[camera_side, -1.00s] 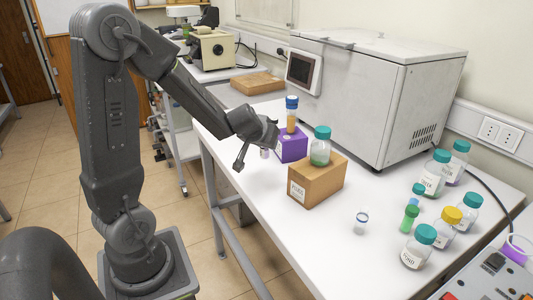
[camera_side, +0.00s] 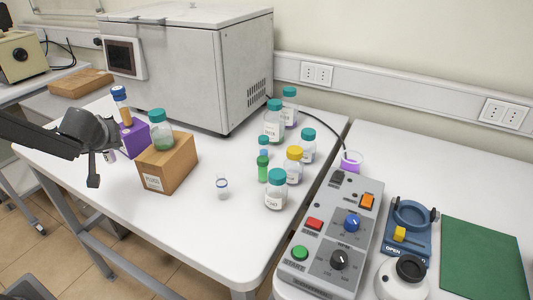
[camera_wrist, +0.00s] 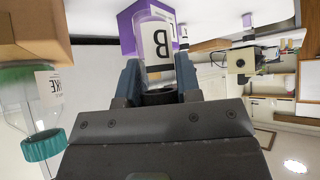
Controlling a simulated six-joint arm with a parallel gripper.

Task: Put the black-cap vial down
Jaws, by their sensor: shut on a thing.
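My gripper (camera_wrist: 158,82) is shut on the black-cap vial (camera_wrist: 155,45), gripping it around its black cap (camera_wrist: 160,98). The vial is clear with a white label marked B. In the side view my gripper (camera_side: 98,160) is at the left, beside the purple box (camera_side: 133,139). The vial (camera_side: 110,155) shows only in part there, partly hidden by the gripper. I cannot tell whether its base touches the table.
A cardboard box (camera_side: 168,163) bears a teal-cap bottle (camera_side: 161,130). A blue-cap tube (camera_side: 121,106) stands at the purple box. A small clear vial (camera_side: 222,186) stands alone on the white table (camera_side: 185,225). Several capped bottles stand farther right. The table's front is clear.

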